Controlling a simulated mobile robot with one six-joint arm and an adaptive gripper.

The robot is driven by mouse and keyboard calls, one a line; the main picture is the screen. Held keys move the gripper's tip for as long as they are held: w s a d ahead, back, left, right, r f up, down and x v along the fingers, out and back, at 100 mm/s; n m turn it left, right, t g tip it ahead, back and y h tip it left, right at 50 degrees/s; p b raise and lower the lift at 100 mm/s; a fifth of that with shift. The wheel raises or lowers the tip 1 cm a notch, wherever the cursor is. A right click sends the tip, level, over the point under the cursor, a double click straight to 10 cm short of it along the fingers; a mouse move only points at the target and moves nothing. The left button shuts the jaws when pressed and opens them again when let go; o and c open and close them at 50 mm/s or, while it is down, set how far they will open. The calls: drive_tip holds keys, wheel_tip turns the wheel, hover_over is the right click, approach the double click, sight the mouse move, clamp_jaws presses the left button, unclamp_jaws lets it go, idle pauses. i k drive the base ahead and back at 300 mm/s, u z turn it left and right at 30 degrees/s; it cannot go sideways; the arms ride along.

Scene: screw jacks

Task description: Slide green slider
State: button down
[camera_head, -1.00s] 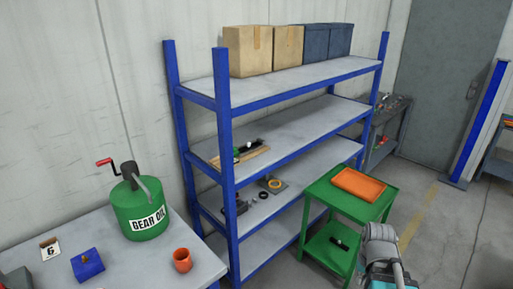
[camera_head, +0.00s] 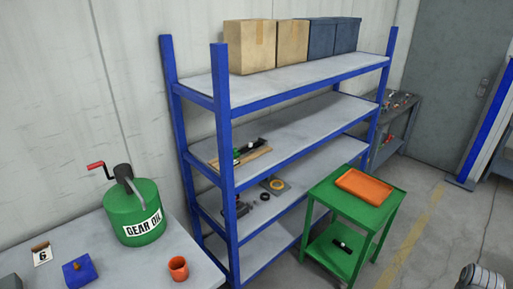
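A long black strip-like piece (camera_head: 257,144) lies on the second shelf from the top of the blue rack, near its left end. A small green spot (camera_head: 237,154) with white beside it shows at its near left end. It is too small to tell whether this is the green slider, or how far along it sits. A tan strip (camera_head: 250,158) lies alongside in front.
The blue rack (camera_head: 231,190) has boxes on top and small parts, including an orange ring (camera_head: 277,184), on a lower shelf. A green cart (camera_head: 372,215) with an orange tray (camera_head: 364,187) stands before its right end. A green gear oil can (camera_head: 134,216) stands on the left table.

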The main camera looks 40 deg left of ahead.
sight(236, 154)
drive_tip(key=z, duration=0.3)
drive_tip(key=i, duration=1.1)
drive_tip(key=u, duration=1.85)
